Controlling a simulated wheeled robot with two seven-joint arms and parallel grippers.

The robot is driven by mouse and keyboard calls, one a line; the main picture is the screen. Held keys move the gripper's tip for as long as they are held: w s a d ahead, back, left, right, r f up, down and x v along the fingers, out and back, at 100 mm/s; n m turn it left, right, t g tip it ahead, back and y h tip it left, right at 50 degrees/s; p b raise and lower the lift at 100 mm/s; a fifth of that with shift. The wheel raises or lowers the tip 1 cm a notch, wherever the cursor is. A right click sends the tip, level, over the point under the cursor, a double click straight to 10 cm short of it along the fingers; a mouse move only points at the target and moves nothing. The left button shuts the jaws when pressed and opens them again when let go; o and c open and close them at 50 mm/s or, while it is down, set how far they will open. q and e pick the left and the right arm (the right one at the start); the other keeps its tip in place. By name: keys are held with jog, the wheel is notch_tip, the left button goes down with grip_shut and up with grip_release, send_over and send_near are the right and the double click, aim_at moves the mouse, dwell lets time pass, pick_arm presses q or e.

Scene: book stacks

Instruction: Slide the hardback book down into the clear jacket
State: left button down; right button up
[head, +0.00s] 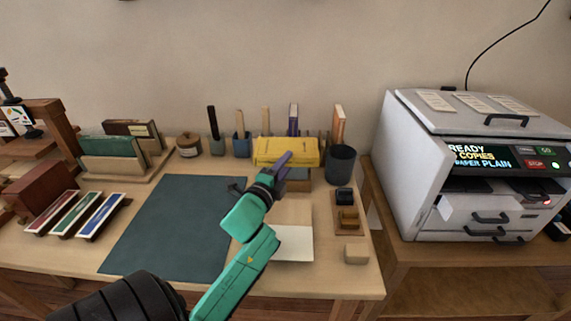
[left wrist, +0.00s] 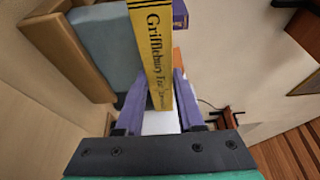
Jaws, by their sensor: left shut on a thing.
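My left gripper (head: 282,162) is shut on the book. In the left wrist view the purple fingers (left wrist: 160,92) lie on both sides of the book's yellow spine (left wrist: 152,45), which carries black lettering. I cannot make out the clear jacket, so I cannot tell whether the book's lower edge is in it. My right gripper is not in view.
A dark cup (head: 340,165) stands close to the right of the book. Several upright tools and holders line the wall behind. A dark green mat (head: 180,225) lies clear at the left. A white sheet (head: 294,243) lies in front. A copier (head: 420,150) stands at the right.

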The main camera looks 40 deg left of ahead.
pick_arm(q)
jog(key=shift+f, duration=0.25)
jog(key=c, duration=0.5)
grip_release()
jog(key=shift+r, duration=0.1)
jog(key=v, duration=0.8)
jog(key=r+v, duration=0.1)
jog(key=v, duration=0.3)
